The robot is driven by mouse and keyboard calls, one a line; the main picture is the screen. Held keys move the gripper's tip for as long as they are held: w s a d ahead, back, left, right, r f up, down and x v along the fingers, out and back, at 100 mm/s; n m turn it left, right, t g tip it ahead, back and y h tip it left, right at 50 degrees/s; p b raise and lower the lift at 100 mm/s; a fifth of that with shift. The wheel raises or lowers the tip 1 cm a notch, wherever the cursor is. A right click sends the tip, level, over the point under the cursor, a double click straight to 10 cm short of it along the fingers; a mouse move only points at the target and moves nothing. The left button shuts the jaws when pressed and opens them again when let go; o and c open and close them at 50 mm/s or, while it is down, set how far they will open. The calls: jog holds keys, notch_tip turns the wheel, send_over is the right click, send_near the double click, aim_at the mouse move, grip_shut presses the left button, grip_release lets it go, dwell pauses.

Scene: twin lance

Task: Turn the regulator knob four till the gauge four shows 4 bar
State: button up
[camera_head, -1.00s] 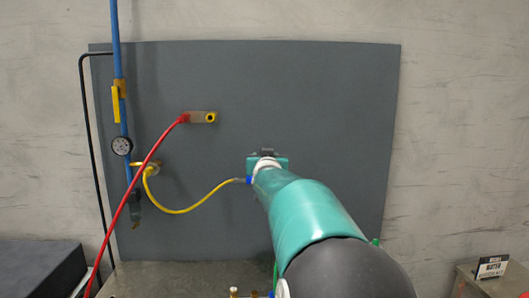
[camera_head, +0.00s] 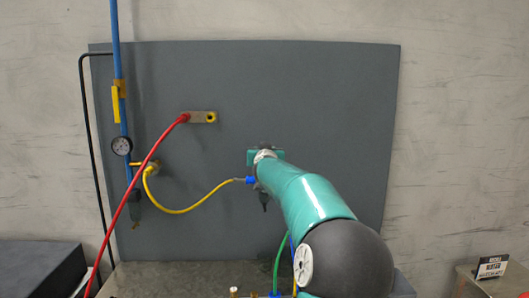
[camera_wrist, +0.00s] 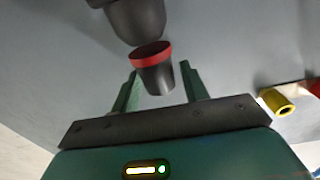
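In the wrist view, a black tapered knob (camera_wrist: 157,80) with a red band hangs from a dark regulator body (camera_wrist: 137,20). My gripper (camera_wrist: 159,68) has its two green fingers on either side of the knob. The fingers look apart from it, with a thin gap at each side. In the head view, my gripper (camera_head: 265,156) is in front of the grey panel, and my arm hides most of the regulator there. A round white-faced gauge (camera_head: 122,146) sits on the blue pipe at left. Its reading is too small to tell, and no label shows.
A yellow hose (camera_head: 190,210) runs from a brass fitting to a blue connector (camera_head: 251,181) beside my arm. A red hose (camera_head: 150,157) crosses the left of the grey panel (camera_head: 330,100). A yellow-ringed port (camera_head: 210,117) is left of my gripper. The panel's right side is clear.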

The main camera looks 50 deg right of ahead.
jog(key=c, duration=0.7)
jog(key=shift+w+a+m+g+h, duration=0.1)
jog(key=shift+m+g+h, duration=0.3)
jog(key=shift+g, duration=0.1)
jog(key=shift+w+a+m+g+h, duration=0.1)
jog(key=shift+m+g+h, duration=0.2)
jog(key=shift+m+g, duration=0.15)
jog(key=shift+d+m+g+h, duration=0.1)
jog(key=shift+m+g+h, duration=0.7)
jog(key=shift+g, duration=0.55)
jog(key=shift+m+g+h, duration=0.4)
jog(key=shift+m+g, duration=0.85)
jog(key=shift+g, duration=0.55)
jog(key=shift+s+m+g, duration=0.1)
jog(key=shift+m+g, duration=0.8)
jog(key=shift+g, duration=0.8)
jog(key=o, duration=0.9)
jog(key=shift+d, duration=0.1)
